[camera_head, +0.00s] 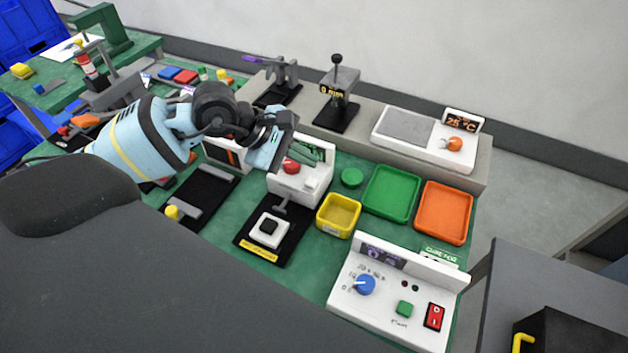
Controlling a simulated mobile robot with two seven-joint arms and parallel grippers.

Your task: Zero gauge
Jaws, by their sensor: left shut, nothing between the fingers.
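The gauge (340,82) stands on the grey raised shelf at the back, with a grey head, a black ball-topped lever and a black base plate. Its small yellow readout seems to show "0 mm", but the digits are too small to be sure. My left gripper (272,160) reaches in from the left, shut and empty. In the picture it is in front of and left of the gauge, apart from it, over the white box with a red knob (291,167). It hides part of that box. My right gripper is out of view.
A hot plate (408,125) reading 25 °C stands right of the gauge. Yellow (326,228), green (369,207) and orange (420,231) trays sit on the green bench. A white control box (385,311) is at the front, and a black fixture (247,240) lies left of the trays.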

